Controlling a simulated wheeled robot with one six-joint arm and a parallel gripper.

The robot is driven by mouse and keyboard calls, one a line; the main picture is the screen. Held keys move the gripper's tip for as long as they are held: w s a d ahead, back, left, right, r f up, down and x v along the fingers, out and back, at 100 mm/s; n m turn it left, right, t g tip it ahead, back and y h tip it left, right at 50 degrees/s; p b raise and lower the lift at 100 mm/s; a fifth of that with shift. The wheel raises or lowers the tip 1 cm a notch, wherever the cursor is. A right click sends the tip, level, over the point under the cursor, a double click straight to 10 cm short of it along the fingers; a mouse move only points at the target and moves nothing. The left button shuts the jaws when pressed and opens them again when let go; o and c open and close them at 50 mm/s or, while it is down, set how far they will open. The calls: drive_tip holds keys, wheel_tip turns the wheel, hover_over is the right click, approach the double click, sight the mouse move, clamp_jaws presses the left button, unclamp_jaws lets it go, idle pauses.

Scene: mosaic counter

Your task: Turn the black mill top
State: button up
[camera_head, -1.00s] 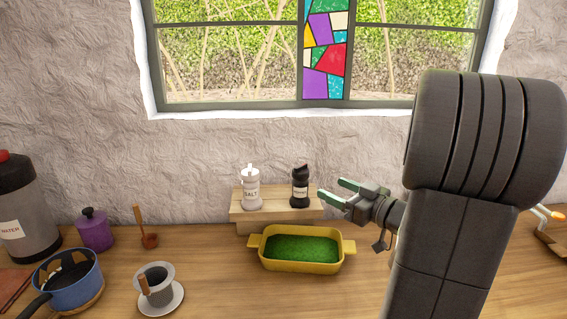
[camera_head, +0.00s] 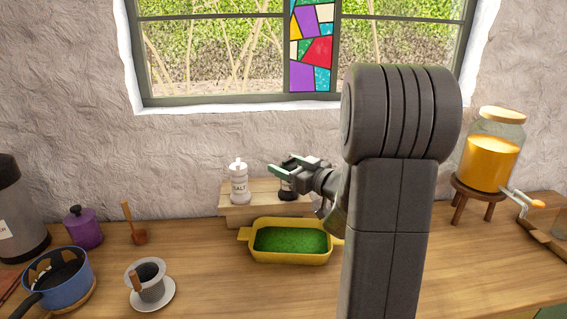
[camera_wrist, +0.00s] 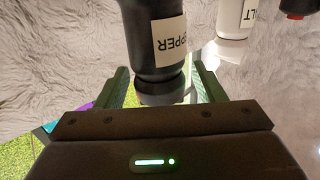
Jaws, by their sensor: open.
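The black pepper mill (camera_head: 288,193) stands upright on a small wooden step, partly hidden behind my gripper (camera_head: 266,165) in the head view. My gripper is open at the height of the mill's top. In the wrist view the picture is upside down. There the mill's body (camera_wrist: 155,35) carries a "PEPPER" label, and its black top (camera_wrist: 160,88) points down between the two open green-lined fingers of my gripper (camera_wrist: 161,85). I cannot tell whether either finger touches the top.
A white salt mill (camera_head: 239,184) stands close left on the wooden step (camera_head: 240,212). A yellow dish (camera_head: 290,259) with green contents sits in front. A glass drink dispenser (camera_head: 490,155) stands right. A purple pot (camera_head: 83,229) and blue pan (camera_head: 57,283) are at left.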

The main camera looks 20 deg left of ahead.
drive_tip(key=shift+x, duration=0.8)
drive_tip(key=c, duration=1)
drive_tip(key=shift+f+m+t+h+b, duration=0.2)
drive_tip(key=shift+m+t+h+b, duration=0.15)
drive_tip(key=shift+t+b, duration=0.35)
drive_tip(key=m+t+h+b, duration=0.1)
drive_tip(key=m+t+b, duration=0.1)
drive_tip(key=b, duration=0.1)
drive_tip(key=shift+w, duration=0.1)
drive_tip(key=m+t+h+b, duration=0.1)
drive_tip(key=t+b, duration=0.1)
drive_tip(key=b, duration=0.1)
drive_tip(key=shift+w+d, duration=0.15)
drive_tip(key=shift+m+t+h+b, duration=0.5)
drive_tip(key=shift+m+h+b, duration=0.05)
drive_tip(key=shift+b, duration=0.65)
drive_tip(key=shift+d+r, duration=0.1)
drive_tip(key=shift+r, duration=0.05)
